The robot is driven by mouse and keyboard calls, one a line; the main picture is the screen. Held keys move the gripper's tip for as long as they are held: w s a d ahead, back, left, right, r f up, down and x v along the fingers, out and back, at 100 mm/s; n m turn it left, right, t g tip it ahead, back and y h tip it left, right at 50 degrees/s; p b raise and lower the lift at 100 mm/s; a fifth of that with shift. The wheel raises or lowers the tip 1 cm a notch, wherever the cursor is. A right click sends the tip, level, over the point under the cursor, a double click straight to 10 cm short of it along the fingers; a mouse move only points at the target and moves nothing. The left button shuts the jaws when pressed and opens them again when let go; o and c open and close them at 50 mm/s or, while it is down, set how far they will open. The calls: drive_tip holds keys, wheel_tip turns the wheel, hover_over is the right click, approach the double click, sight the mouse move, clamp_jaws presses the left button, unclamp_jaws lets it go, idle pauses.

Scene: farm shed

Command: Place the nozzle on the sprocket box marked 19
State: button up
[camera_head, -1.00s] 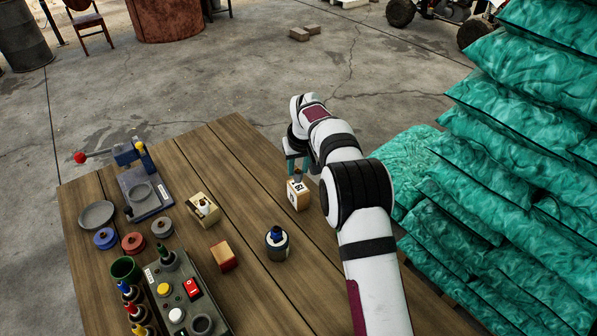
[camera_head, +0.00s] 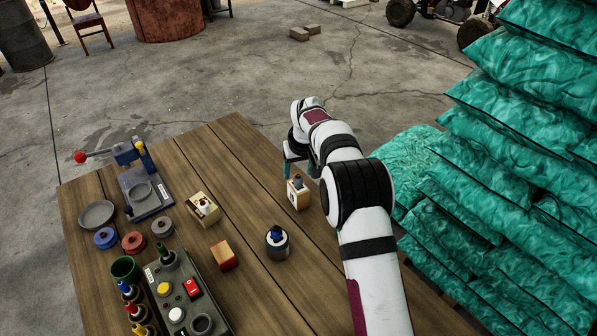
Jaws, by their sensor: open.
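The small wooden box with a white label (camera_head: 299,197) stands near the right edge of the table, under my gripper. Its marking is too small to read surely now. A small dark piece, apparently the nozzle (camera_head: 297,182), stands upright at the top of this box. My gripper (camera_head: 301,170) is open, its teal fingers at either side just above the box. The right finger is partly hidden by my arm. I cannot tell whether the fingers touch the nozzle.
A dark round pot with a blue top (camera_head: 277,243), a red-faced wooden block (camera_head: 223,256) and another wooden box (camera_head: 203,209) stand to the left. A button panel (camera_head: 180,290) and a lever press (camera_head: 145,185) are farther left. Teal sacks (camera_head: 500,180) rise beyond the right edge.

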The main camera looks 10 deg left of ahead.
drive_tip(key=v, duration=1.1)
drive_tip(key=s+d+r+m+g, duration=0.1)
drive_tip(key=s+d+r, duration=0.2)
drive_tip(key=s, duration=0.2)
drive_tip(key=s+d+r+m, duration=0.2)
drive_tip(key=s+d, duration=0.1)
drive_tip(key=s, duration=0.2)
drive_tip(key=s+d+f+m, duration=0.1)
drive_tip(key=s+d+m, duration=0.1)
drive_tip(key=s, duration=0.8)
drive_tip(key=s+d+f+m+g, duration=0.1)
drive_tip(key=s+d+f+m, duration=0.1)
drive_tip(key=s, duration=0.9)
drive_tip(key=s+d+f+m+g, duration=0.1)
drive_tip(key=s+d+m, duration=0.2)
drive_tip(key=s, duration=0.7)
drive_tip(key=shift+s+d+f+y, duration=0.25)
drive_tip(key=shift+d+y, duration=0.05)
